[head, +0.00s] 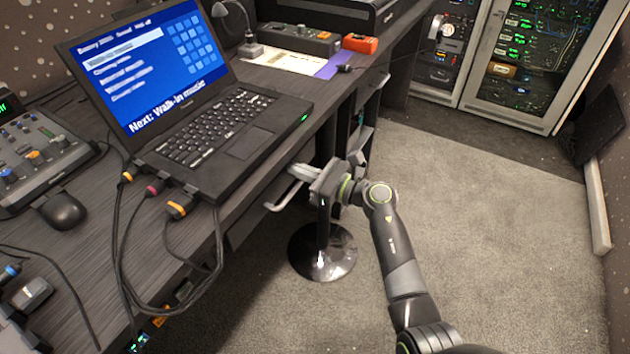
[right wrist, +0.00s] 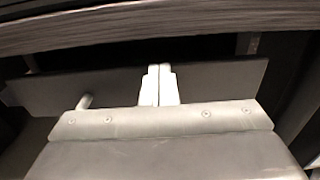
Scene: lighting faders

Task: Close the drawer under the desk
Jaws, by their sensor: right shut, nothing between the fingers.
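The drawer shows in the head view as a dark front (head: 248,220) under the desk edge, with a pale bar handle (head: 284,197). How far it stands out is hard to tell there. In the right wrist view its dark front (right wrist: 215,82) lies below the desk edge, with a dark gap between. A handle post (right wrist: 84,101) shows at the left. My right gripper (head: 300,172) is shut and empty beside the handle. Its pale fingertips (right wrist: 159,84) overlap the drawer front in the right wrist view; I cannot tell whether they touch it. My left gripper is not in view.
The desk (head: 262,187) holds a laptop (head: 215,130), a mouse (head: 62,211) and a mixer (head: 38,155). Cables (head: 165,262) hang over its front edge. A round stool base (head: 322,252) stands below my right gripper. The carpet (head: 480,240) at right is clear.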

